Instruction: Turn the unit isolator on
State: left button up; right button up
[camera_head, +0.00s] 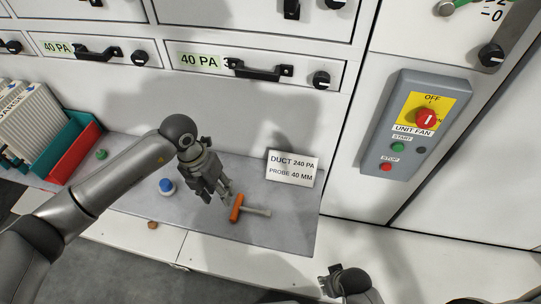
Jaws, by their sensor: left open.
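The isolator is a red rotary knob (426,119) on a yellow plate (411,104) marked OFF at its top. It sits on a grey control box (402,165) labelled UNIT FAN, on the right. The knob looks roughly upright, towards OFF; its exact angle is hard to tell. My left gripper (226,197) is open over the grey shelf, well left of the box, its fingertips close to an orange-handled tool (237,208). I cannot tell whether they touch it. My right gripper (332,283) is partly in view at the bottom, below the box, and its fingers are unclear.
Below the knob are a green START button (398,147) and a red STOP button (386,167). A sign (292,168) reads DUCT 240 PA, PROBE 40 MM. A blue-topped item (167,186) lies on the shelf (285,235). Drawers with black handles (258,71) are above.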

aim_at(426, 118)
jog(key=z, duration=1.3)
